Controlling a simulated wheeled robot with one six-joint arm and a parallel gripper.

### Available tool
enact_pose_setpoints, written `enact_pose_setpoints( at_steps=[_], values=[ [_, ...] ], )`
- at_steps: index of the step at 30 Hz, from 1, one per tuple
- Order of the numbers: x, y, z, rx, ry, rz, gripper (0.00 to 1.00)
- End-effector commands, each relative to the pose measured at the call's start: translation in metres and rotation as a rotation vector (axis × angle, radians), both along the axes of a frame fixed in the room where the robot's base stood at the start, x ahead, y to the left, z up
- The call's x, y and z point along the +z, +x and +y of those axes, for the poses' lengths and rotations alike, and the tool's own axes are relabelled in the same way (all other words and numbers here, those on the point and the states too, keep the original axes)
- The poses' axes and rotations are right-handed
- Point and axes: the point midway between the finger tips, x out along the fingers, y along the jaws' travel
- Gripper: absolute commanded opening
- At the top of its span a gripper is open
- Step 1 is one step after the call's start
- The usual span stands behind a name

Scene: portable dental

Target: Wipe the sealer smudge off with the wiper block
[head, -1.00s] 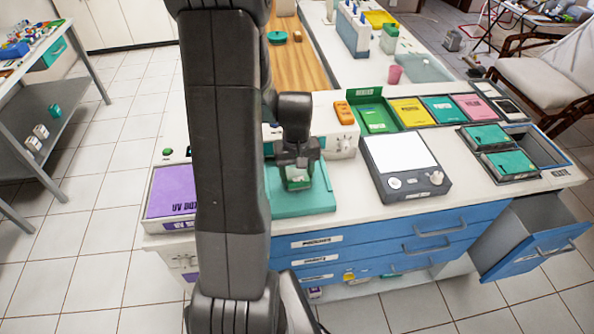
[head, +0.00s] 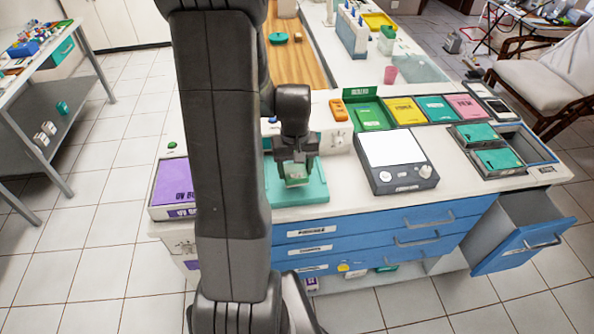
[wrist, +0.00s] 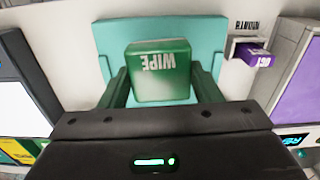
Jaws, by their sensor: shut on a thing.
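The wiper block (wrist: 160,82) is green, with "WIPE" printed on it upside down in the wrist view. My gripper (wrist: 158,92) is shut on it, one finger on each side. In the head view my gripper (head: 295,165) points down and holds the block (head: 296,181) over a teal tray (head: 312,194) at the counter's front. The tray also shows behind the block in the wrist view (wrist: 207,45). I cannot tell whether the block touches the tray. No sealer smudge can be made out; my arm and the block hide part of the counter.
A white-topped scale-like device (head: 408,173) stands right of the tray. A purple box (head: 169,185) is to the left. Several coloured bins, including a yellow one (head: 402,110), line the back. A blue drawer (head: 525,243) stands open at the right.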

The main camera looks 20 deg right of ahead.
Motion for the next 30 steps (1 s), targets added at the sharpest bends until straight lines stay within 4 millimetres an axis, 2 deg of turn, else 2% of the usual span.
enact_pose_setpoints(
  at_steps=[3,12,30],
  values=[
    [0.015,0.002,0.002,0.002,0.0,0.0,0.24],
    [0.038,0.005,0.005,0.003,0.0,-0.002,0.24],
    [0.038,0.005,0.006,0.002,0.0,-0.001,0.24]
  ],
)
